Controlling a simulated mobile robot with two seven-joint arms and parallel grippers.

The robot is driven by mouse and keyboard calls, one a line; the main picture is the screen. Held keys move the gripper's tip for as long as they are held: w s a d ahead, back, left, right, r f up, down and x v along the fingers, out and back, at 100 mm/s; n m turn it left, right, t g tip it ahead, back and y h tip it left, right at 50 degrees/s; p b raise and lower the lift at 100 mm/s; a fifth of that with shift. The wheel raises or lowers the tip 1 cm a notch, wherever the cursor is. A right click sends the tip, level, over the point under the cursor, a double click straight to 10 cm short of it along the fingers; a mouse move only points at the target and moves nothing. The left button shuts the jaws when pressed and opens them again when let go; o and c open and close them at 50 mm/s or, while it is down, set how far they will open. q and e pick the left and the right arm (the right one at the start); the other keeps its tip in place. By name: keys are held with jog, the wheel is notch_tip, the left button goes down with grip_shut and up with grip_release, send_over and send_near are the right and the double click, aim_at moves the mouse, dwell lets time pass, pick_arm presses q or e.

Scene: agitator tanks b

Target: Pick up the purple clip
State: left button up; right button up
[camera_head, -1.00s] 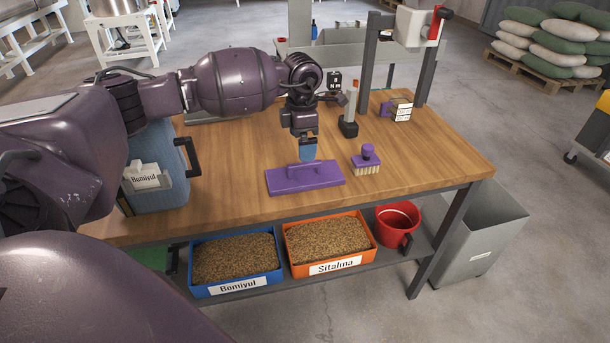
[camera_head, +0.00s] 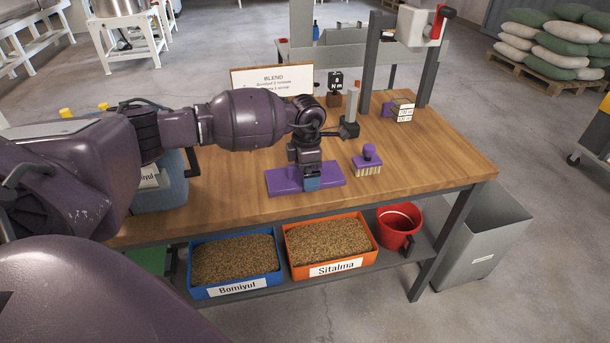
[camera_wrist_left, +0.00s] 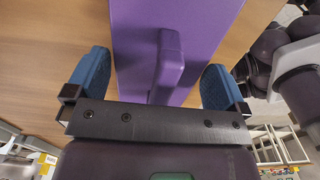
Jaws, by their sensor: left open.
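A small purple clip-like piece (camera_head: 387,109) with white label cards stands toward the back right of the wooden table (camera_head: 430,150). A flat purple block with a raised handle (camera_head: 280,181) lies near the table's front edge. My left gripper (camera_head: 311,183) is low over this block, away from the clip-like piece. In the left wrist view its blue fingers are open (camera_wrist_left: 154,80), one on each side of the block's purple handle (camera_wrist_left: 168,62), with gaps showing on both sides. In the head view the arm hides part of the block. My right gripper is not in view.
A purple-handled brush (camera_head: 367,162) stands just right of the block. A black-based upright (camera_head: 348,127) and a sign (camera_head: 272,80) stand behind. A blue container (camera_head: 160,195) is at left. Grain trays (camera_head: 236,290) and a red bucket (camera_head: 398,222) sit below. The table's right side is clear.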

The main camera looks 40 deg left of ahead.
pick_arm(q)
jog(key=shift+c, duration=0.2)
jog(key=shift+r, duration=0.1)
jog(key=c, duration=0.5)
jog(key=shift+c, duration=0.2)
